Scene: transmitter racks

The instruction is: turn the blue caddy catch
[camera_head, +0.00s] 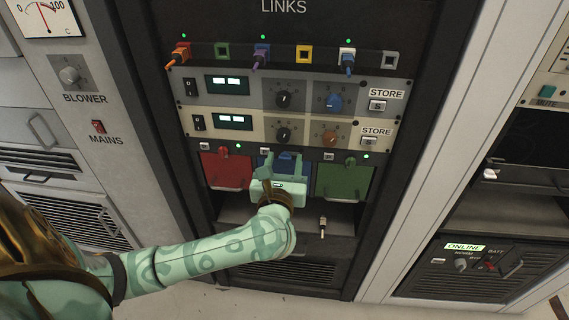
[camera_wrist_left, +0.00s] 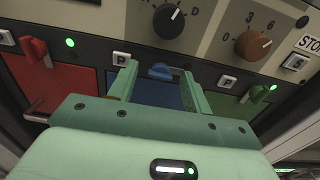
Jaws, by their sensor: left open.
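The blue caddy (camera_wrist_left: 158,94) sits in the rack between a red caddy (camera_head: 224,169) and a green caddy (camera_head: 338,181). Its blue catch (camera_wrist_left: 161,71) is at its top edge and looks wide and low in the left wrist view. My left gripper (camera_head: 285,160) is open in front of the blue caddy. In the left wrist view its two fingers (camera_wrist_left: 158,75) stand on either side of the catch, with visible gaps. I see no contact. The gripper body hides most of the blue caddy. My right gripper is out of view.
The red catch (camera_wrist_left: 34,49) and green catch (camera_wrist_left: 259,94) flank the left gripper closely. Knobs, including an orange one (camera_head: 330,138), are above. A shelf (camera_head: 236,216) is below, with a small plug (camera_head: 322,227) hanging there.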

